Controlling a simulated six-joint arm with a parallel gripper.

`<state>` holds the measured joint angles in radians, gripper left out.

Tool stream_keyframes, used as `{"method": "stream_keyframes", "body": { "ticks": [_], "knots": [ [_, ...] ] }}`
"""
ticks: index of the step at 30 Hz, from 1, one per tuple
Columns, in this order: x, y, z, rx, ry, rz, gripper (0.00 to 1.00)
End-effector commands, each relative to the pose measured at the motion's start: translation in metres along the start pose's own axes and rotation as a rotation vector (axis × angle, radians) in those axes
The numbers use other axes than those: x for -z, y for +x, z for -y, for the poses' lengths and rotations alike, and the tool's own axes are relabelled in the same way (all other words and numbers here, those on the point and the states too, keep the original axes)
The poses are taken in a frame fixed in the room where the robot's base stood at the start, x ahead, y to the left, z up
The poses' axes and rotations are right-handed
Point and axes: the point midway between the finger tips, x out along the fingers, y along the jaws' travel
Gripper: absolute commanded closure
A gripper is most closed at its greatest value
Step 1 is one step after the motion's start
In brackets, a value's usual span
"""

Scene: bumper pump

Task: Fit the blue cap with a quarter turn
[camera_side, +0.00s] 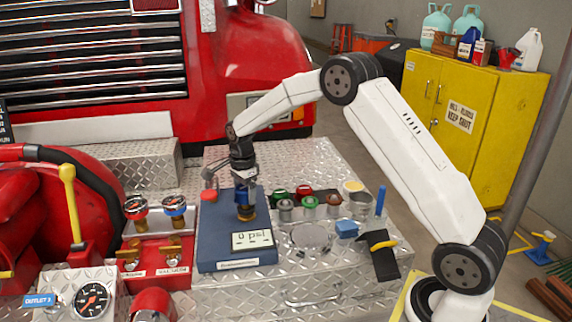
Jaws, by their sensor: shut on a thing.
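My gripper (242,190) points down over the dark blue test box (218,238), above its brass fitting (247,213). It is shut on the blue cap (243,198), which is small and partly hidden by the jaws. The cap is at the top of the brass fitting. I cannot tell whether it is seated or just above it. A display (252,240) on the box's front reads 0 psi.
Red and green caps (304,190) sit on metal fittings to the right. A red knob (208,195) is close at left. Gauges (92,300) stand at front left.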

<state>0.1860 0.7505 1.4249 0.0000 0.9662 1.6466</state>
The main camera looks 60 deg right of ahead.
Motion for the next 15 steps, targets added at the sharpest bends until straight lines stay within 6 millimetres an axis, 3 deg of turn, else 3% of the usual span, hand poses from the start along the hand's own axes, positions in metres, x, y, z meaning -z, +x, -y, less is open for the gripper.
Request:
{"method": "stream_keyframes", "body": {
  "ticks": [15],
  "knots": [
    [0.0000,0.0081,0.0001,0.001,0.000,0.000,1.00]
  ]
}}
